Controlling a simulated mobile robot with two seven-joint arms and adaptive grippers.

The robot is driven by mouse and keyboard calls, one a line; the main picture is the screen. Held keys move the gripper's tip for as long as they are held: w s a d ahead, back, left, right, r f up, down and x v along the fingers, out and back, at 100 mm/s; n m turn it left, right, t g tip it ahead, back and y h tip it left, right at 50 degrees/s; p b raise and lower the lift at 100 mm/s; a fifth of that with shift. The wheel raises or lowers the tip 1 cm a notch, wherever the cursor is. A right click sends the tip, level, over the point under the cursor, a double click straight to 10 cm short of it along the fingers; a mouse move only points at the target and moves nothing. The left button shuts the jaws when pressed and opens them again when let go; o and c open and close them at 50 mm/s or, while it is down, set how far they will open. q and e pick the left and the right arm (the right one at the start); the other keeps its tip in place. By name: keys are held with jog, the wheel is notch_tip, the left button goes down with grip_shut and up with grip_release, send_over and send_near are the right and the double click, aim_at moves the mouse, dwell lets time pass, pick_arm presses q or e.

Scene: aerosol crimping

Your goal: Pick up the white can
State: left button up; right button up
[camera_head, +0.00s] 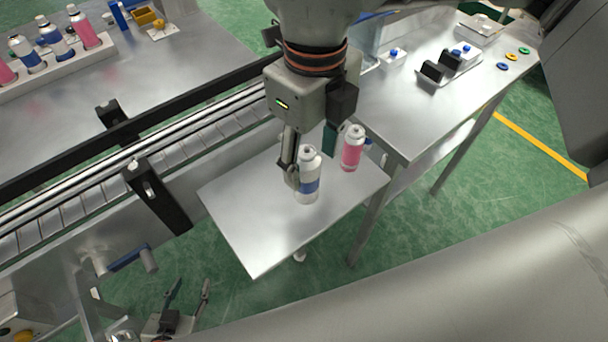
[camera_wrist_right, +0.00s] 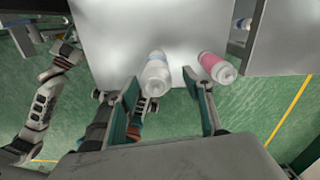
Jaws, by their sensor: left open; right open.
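The white can (camera_head: 308,178) with a blue band stands upright on a small metal platform (camera_head: 245,222). It also shows in the right wrist view (camera_wrist_right: 157,74). My right gripper (camera_head: 312,150) hangs above the platform, open, with its fingers close to the white can. In the right wrist view the can lies ahead in the gap between the fingers (camera_wrist_right: 168,105), nearer the left finger. Contact cannot be told. My left gripper (camera_head: 190,289) is open and empty, low at the bottom left, away from the can.
A pink can (camera_head: 352,150) stands on the platform just right of the right gripper, beyond its right finger in the wrist view (camera_wrist_right: 216,66). A conveyor (camera_head: 180,150) runs on the left. A rack (camera_head: 50,70) of several cans and a metal table (camera_head: 400,110) are further back.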

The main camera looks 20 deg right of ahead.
aim_at(307, 180)
jog(key=shift+a+f, duration=0.15)
jog(key=shift+f, duration=1.4)
jog(key=shift+a+f, duration=0.15)
jog(key=shift+f, duration=1.4)
jog(key=c, duration=1.2)
